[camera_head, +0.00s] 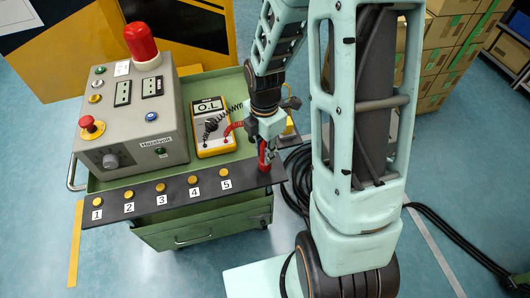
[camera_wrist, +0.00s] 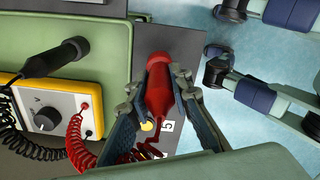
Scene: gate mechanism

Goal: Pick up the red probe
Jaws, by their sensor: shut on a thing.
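The red probe (camera_wrist: 157,90) is between the two fingers of my gripper (camera_wrist: 160,80) in the wrist view. The fingers are shut on it from both sides. Its coiled red cord (camera_wrist: 80,145) runs to the yellow voltmeter (camera_wrist: 50,107). In the head view my gripper (camera_head: 267,140) is at the right end of the cart, and the red probe (camera_head: 265,156) shows below it, by the dark strip's right end. I cannot tell whether the probe touches the strip.
The dark strip (camera_head: 145,197) carries several numbered yellow buttons along the cart's front. A grey control box (camera_head: 133,115) with a red lamp (camera_head: 140,42) stands on the left of the green cart (camera_head: 205,218). Black cables (camera_head: 300,180) lie on the floor to the right.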

